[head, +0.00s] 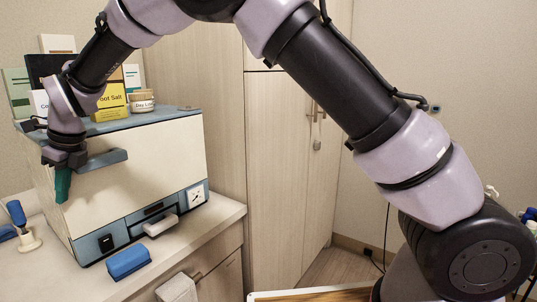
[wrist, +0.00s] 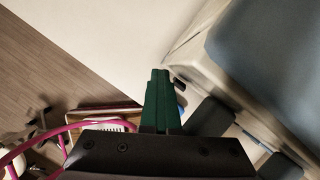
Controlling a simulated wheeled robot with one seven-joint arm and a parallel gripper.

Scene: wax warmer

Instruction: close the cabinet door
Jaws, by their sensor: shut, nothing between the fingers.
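A box-shaped cabinet with a blue-grey top (head: 150,118) and a broad cream front door (head: 140,185) stands on the counter at left in the head view. A blue-grey handle bar (head: 108,158) stands out near the door's upper left. From this angle the door looks about level with the front; I cannot tell whether a gap is left. My gripper (head: 62,186) points down at the front's left end, beside the handle, its green fingers together and empty. In the wrist view the shut fingers (wrist: 160,85) are near dark bar-like parts (wrist: 208,116); contact is unclear.
Boxes and a jar (head: 143,100) stand on the cabinet top. A blue block (head: 128,262) and a blue-handled tool (head: 17,214) are on the counter (head: 215,225). A tall wooden cupboard (head: 278,150) stands at the back. My arm arches across the upper view.

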